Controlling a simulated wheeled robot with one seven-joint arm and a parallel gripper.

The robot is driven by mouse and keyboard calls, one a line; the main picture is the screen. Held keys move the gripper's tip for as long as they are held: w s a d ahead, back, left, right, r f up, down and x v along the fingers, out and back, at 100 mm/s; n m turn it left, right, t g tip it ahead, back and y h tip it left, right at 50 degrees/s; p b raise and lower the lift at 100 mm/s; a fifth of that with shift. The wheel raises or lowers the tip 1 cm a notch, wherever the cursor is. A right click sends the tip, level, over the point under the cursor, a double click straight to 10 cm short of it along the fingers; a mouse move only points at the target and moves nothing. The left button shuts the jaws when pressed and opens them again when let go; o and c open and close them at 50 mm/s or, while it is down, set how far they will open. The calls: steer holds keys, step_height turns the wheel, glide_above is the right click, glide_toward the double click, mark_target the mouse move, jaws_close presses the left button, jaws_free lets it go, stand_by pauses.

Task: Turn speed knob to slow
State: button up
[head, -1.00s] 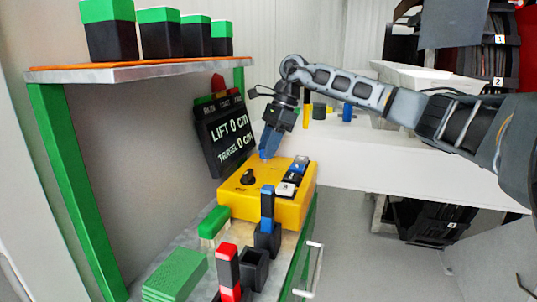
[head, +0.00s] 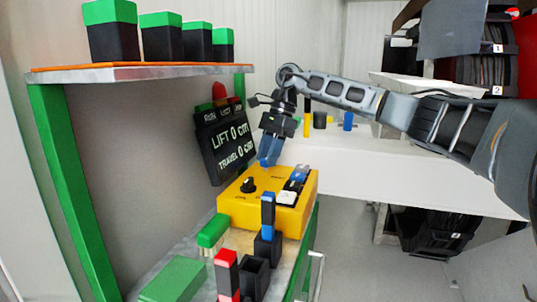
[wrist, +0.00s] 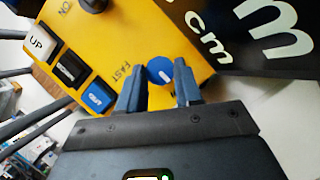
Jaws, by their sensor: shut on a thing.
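A yellow control box (head: 264,213) stands on the bench in the head view and fills the upper left of the wrist view (wrist: 165,30). The round blue speed knob (wrist: 160,70) has a pale mark line on its face, and the word FAST is printed beside it. My gripper (wrist: 157,84) has one blue-grey finger on each side of this knob and is shut on it. In the head view my gripper (head: 267,163) points down at the box's far end, and its fingers hide the knob.
A black knob (head: 248,185) marked ON and a row of push buttons (wrist: 70,68) share the box top. A dark display (head: 226,145) reading LIFT 0 cm, TRAVEL 0 cm stands behind. A shelf (head: 140,73) with green-topped blocks is at upper left.

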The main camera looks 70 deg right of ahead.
steer(key=o, duration=1)
steer(key=shift+o, duration=0.2)
steer(key=v, duration=0.7)
steer(key=shift+d+r, duration=0.15)
steer(key=shift+r, duration=0.2)
steer(key=shift+s, duration=0.1)
